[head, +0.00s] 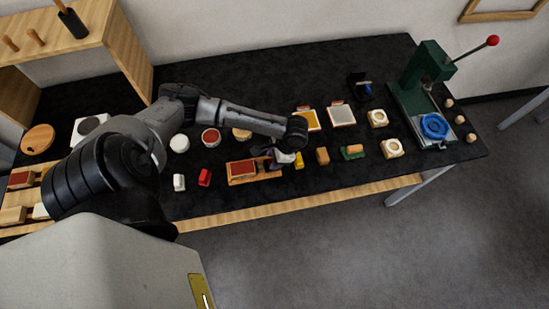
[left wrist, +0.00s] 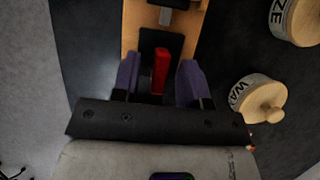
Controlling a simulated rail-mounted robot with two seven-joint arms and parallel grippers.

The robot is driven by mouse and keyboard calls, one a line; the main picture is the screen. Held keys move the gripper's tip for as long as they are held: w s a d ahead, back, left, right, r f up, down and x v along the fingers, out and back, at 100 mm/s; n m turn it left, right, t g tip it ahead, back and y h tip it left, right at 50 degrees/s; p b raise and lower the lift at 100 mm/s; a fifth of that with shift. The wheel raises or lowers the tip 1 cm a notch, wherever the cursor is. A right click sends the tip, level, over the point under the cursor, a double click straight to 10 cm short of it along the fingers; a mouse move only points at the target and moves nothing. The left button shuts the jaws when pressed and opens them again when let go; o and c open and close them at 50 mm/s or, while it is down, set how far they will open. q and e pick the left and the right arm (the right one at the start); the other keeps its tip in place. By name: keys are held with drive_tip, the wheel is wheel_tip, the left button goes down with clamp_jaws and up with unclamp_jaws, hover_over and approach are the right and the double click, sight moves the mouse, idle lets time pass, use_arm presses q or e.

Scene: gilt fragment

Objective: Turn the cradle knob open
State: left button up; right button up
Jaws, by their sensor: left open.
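The wooden cradle (head: 236,182) with a dark red pad (head: 243,168) lies near the front edge of the black worktop. Its wood also shows at the top of the left wrist view (left wrist: 131,28). My left gripper (head: 282,160) is over the cradle's right end. In the left wrist view its two purple fingers (left wrist: 160,80) are open, one on each side of a red bar-shaped knob (left wrist: 160,70). Narrow gaps show between the knob and both fingers. The knob is not clear in the head view, where my gripper covers that end. My right gripper is not in view.
Two round lidded pots (left wrist: 258,98) (left wrist: 300,20) stand right in the wrist view. A green press (head: 420,75) stands far right.

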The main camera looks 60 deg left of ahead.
use_arm(q)
clamp_jaws()
idle(0.4)
